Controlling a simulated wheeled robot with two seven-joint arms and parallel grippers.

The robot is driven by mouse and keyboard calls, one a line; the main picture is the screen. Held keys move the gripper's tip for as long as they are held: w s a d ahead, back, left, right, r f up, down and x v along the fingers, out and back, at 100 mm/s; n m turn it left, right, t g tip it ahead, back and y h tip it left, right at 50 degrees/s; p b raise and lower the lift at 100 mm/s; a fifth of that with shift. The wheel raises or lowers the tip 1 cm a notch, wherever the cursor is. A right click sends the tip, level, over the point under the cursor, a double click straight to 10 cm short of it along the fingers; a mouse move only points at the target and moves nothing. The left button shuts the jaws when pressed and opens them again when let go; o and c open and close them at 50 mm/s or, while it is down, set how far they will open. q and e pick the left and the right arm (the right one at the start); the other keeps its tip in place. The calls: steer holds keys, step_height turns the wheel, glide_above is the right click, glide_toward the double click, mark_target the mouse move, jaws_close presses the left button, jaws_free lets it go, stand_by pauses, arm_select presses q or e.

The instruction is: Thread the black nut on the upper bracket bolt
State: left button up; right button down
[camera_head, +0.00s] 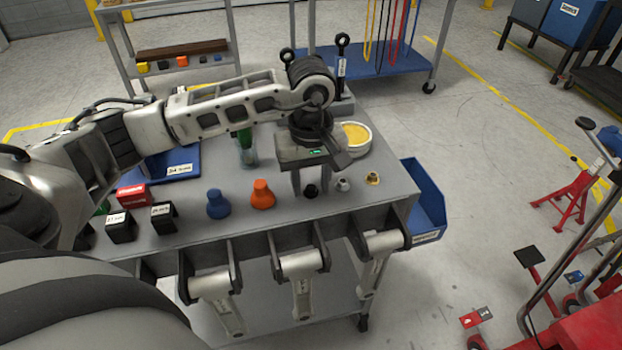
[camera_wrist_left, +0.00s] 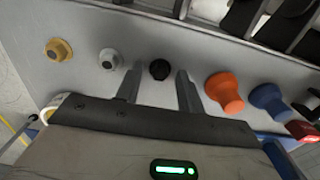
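The black nut (camera_head: 311,191) stands on the grey table near its front edge. It also shows in the left wrist view (camera_wrist_left: 159,69). My left gripper (camera_head: 305,185) points down over the table beside the nut. In the left wrist view, its two fingers (camera_wrist_left: 159,82) are apart with nothing held between them, and the nut appears just beyond the tips, lined up with the gap. I cannot tell the exact height of the tips. I cannot make out the upper bracket bolt. My right gripper is not in view.
A silver nut (camera_head: 343,184) and a brass nut (camera_head: 372,178) stand right of the black nut. An orange piece (camera_head: 262,195) and a blue piece (camera_head: 218,204) stand left. A yellow-filled bowl (camera_head: 356,138) sits behind. A blue bin (camera_head: 427,200) hangs at the table's right side.

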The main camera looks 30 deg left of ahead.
arm_select(q)
jaws_close()
steer(key=shift+r+p, duration=0.75)
steer(key=shift+r, duration=0.5)
